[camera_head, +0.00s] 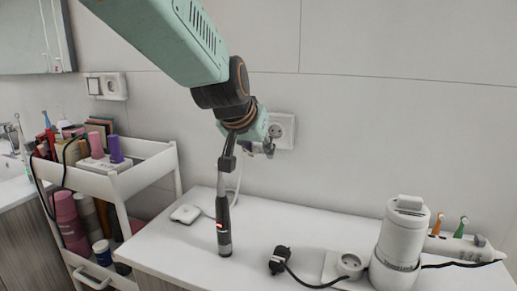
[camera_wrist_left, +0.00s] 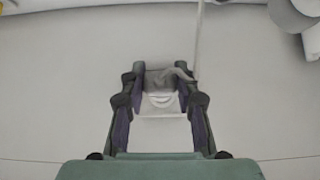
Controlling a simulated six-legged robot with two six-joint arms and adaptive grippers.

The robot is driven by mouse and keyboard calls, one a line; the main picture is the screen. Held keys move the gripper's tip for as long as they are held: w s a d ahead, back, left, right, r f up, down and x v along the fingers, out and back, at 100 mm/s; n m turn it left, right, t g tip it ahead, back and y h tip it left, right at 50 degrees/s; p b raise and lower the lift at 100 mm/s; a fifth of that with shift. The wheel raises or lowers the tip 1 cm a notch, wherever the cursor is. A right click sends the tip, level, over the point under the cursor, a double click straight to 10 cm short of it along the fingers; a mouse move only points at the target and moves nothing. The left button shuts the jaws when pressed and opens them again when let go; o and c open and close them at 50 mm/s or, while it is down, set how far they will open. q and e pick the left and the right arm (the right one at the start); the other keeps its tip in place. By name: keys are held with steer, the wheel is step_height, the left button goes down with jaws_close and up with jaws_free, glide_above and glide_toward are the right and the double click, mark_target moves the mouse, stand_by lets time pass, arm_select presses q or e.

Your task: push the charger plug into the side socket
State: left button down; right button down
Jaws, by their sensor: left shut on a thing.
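The wall socket (camera_head: 284,129), a white plate with a round recess, is on the tiled wall just behind and right of my left gripper (camera_head: 265,147). In the left wrist view, my left gripper (camera_wrist_left: 160,78) is shut on the small grey charger plug (camera_wrist_left: 161,82). A white cable (camera_wrist_left: 198,40) runs from it; in the head view it drops beside the gripper to the counter. A pale plate (camera_wrist_left: 160,104) with a curved edge shows between the fingers, close to the plug. I cannot tell whether the plug's pins are in the socket. My right gripper is out of view.
A dark upright handle (camera_head: 224,228) stands on the white counter below my left gripper. A white pad (camera_head: 186,214) lies left of it, a black plug (camera_head: 279,260) right. A white appliance (camera_head: 398,246) stands farther right. A loaded cart (camera_head: 142,174) is at left.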

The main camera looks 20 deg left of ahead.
arm_select(q)
steer(key=shift+w+a+r+p, duration=0.1)
steer(key=shift+w+r+p, duration=0.1)
steer(key=shift+w+p, duration=0.3)
steer(key=w+p, duration=0.2)
steer(key=w, duration=0.1)
steer(key=shift+w+f, duration=0.1)
steer(key=shift+w+p, duration=0.7)
steer(key=shift+p, duration=0.2)
steer(key=shift+w+f, duration=0.1)
stand_by(0.7)
steer(key=shift+w+p, duration=1.7)
steer(key=shift+p, duration=0.6)
